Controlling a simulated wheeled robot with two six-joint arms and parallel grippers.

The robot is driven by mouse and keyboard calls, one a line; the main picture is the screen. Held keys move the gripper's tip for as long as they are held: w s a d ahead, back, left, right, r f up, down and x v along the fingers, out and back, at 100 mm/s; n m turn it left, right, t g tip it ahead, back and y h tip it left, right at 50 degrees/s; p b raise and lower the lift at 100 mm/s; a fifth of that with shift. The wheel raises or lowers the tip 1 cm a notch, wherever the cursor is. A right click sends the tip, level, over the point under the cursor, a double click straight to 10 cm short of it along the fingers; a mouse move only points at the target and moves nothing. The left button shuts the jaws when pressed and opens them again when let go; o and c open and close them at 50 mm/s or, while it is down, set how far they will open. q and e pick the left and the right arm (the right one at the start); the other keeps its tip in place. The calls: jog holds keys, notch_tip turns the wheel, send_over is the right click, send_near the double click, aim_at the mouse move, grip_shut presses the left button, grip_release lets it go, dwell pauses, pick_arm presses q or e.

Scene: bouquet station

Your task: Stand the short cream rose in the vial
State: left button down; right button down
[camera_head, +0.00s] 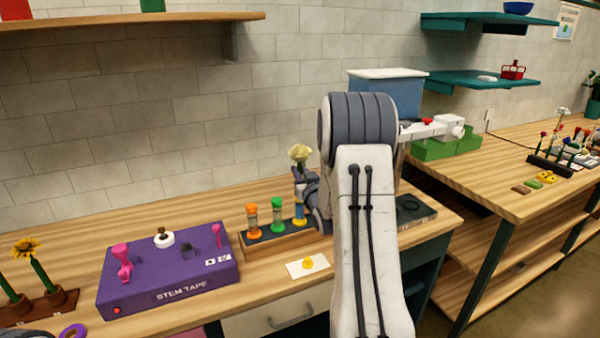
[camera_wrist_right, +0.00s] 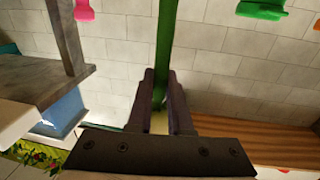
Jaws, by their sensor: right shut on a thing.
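The cream rose (camera_head: 299,153) stands upright in the head view, its bloom just above my right gripper (camera_head: 300,174). That gripper is shut on its green stem, which shows between the fingers (camera_wrist_right: 161,98) in the right wrist view as a green stem (camera_wrist_right: 165,40). Below it is the rightmost vial (camera_head: 300,211), blue and yellow, in a wooden rack (camera_head: 285,241). I cannot tell whether the stem's lower end is inside this vial. An orange vial (camera_head: 252,221) and a green vial (camera_head: 277,213) stand to its left. My left gripper is not in view.
A purple stem tape box (camera_head: 170,272) stands left of the rack. A white card with a yellow piece (camera_head: 307,264) lies in front. A wooden holder with sunflower stems (camera_head: 42,305) is at far left. My right arm hides the bench behind it.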

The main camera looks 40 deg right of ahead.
jog(key=shift+f, duration=0.25)
jog(key=shift+c, duration=0.9)
grip_release()
jog(key=shift+s, duration=0.15)
jog(key=b+v, duration=0.2)
jog(key=v, duration=0.6)
jog(key=shift+s+b, duration=0.35)
jog(key=shift+a, duration=0.2)
dwell(0.5)
